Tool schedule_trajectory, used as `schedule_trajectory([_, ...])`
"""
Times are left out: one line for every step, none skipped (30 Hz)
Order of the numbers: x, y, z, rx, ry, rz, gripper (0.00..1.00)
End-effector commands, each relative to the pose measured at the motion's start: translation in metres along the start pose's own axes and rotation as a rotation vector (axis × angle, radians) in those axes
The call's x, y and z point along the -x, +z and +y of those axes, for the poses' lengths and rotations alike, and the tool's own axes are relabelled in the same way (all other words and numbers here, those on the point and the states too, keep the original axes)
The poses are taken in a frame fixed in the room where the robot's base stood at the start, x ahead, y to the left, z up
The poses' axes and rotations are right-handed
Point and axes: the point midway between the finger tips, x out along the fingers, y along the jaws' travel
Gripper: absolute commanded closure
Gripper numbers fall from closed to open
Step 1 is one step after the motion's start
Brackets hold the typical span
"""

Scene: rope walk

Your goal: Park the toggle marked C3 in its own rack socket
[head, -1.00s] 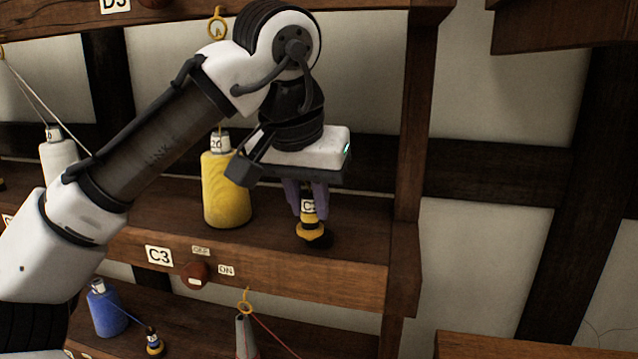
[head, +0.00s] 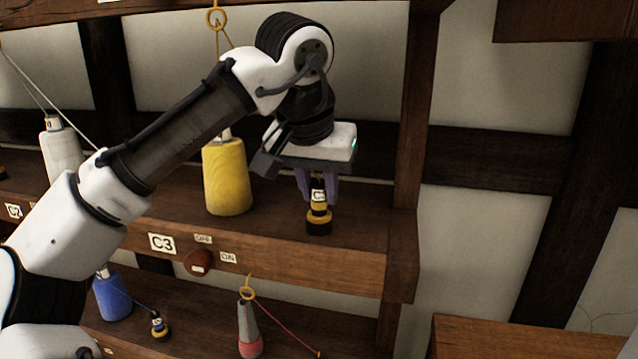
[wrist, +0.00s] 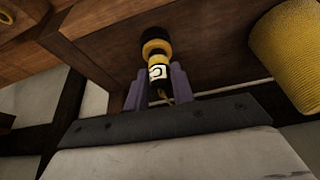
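The toggle (head: 318,196) is black and yellow with a white tag; its mark starts with C and the rest is too small to read. It stands about upright over the shelf, and it also shows in the wrist view (wrist: 156,73). My gripper (head: 317,186) points down from above with its purple fingers on either side of the toggle, apparently shut on it. A dark round base with a yellow band (head: 319,222) is at the toggle's lower end on the shelf; I cannot tell whether this is a socket or part of the toggle. The C3 plate (head: 162,242) is on the shelf front.
A yellow cone of yarn (head: 228,178) stands left of my gripper. An upright post (head: 402,150) is close on the right. A red knob (head: 198,263) sits by the OFF and ON plates. The shelf below holds a blue spool (head: 112,295) and a grey-pink cone (head: 249,330).

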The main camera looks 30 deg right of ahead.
Motion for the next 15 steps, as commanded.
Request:
schedule_trajectory([0.0006, -0.0002, 0.0001, 0.000, 0.000, 0.000, 0.69])
schedule_trajectory([0.0006, -0.0002, 0.0001, 0.000, 0.000, 0.000, 0.65])
schedule_trajectory([0.0006, -0.0002, 0.0002, 0.000, 0.000, 0.000, 0.59])
schedule_trajectory([0.0007, -0.0002, 0.0002, -0.001, 0.000, 0.000, 0.57])
schedule_trajectory([0.0007, -0.0002, 0.0002, -0.001, 0.000, 0.000, 0.57])
schedule_trajectory([0.0007, -0.0002, 0.0002, -0.001, 0.000, 0.000, 0.57])
schedule_trajectory([0.0008, -0.0002, 0.0002, -0.001, 0.000, 0.000, 0.57])
schedule_trajectory([0.0008, -0.0002, 0.0002, -0.001, 0.000, 0.000, 0.57])
schedule_trajectory([0.0008, -0.0002, 0.0002, -0.001, -0.001, 0.000, 0.57])
schedule_trajectory([0.0008, -0.0002, 0.0002, -0.001, -0.001, 0.000, 0.57])
schedule_trajectory([0.0009, -0.0002, 0.0002, -0.001, -0.001, 0.000, 0.57])
schedule_trajectory([0.0017, -0.0005, 0.0002, -0.001, -0.001, 0.000, 0.57])
schedule_trajectory([0.0029, -0.0010, 0.0002, -0.001, -0.001, 0.000, 0.57])
schedule_trajectory([0.0047, -0.0017, 0.0003, -0.001, -0.002, 0.000, 0.57])
schedule_trajectory([0.0082, -0.0030, 0.0003, -0.001, -0.002, 0.001, 0.57])
